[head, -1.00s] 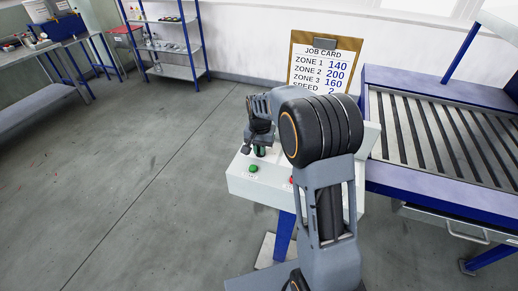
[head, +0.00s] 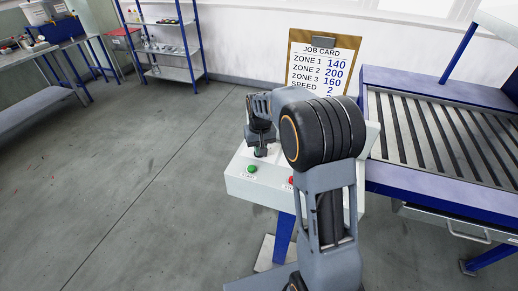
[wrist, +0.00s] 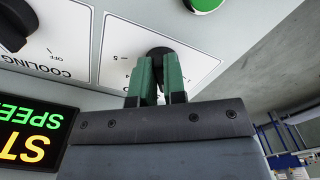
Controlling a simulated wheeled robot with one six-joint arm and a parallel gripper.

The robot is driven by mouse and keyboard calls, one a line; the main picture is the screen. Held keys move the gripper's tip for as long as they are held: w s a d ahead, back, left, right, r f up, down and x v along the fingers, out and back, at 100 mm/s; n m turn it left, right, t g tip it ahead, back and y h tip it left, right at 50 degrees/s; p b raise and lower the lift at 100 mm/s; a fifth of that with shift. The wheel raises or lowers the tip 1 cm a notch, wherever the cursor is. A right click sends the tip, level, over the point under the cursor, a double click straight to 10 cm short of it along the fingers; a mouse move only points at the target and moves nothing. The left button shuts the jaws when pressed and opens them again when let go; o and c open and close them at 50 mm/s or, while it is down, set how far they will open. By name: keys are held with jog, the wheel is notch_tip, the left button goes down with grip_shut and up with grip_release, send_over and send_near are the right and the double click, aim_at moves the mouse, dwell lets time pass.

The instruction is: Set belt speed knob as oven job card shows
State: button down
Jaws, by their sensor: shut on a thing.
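The job card (head: 322,68) on a brown clipboard stands behind the control box. It reads Zone 1 140, Zone 2 200, Zone 3 160, Speed 2; a line below is cut off by my arm. My gripper (wrist: 157,90) has green fingers shut on a black knob (wrist: 158,53) on a white dial plate in the wrist view. Upside-down numbers, among them 4 and 5, show beside it. The fingers hide much of the knob and its pointer. In the head view my gripper (head: 261,150) is over the left part of the control box (head: 272,190).
A display (wrist: 30,135) with "SPEE" and "ST" lies left of my gripper. A plate marked "COOLING" (wrist: 50,50) is beside the dial. A green button (wrist: 204,4) is near the knob; a red one (head: 291,181) is beside my arm. A roller conveyor (head: 440,130) stands right.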

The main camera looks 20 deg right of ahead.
jog(key=shift+w+r, duration=0.1)
jog(key=c, duration=1.2)
grip_release()
notch_tip(320, 180, up, 14)
jog(key=shift+f+b, duration=0.1)
jog(key=shift+b, duration=0.45)
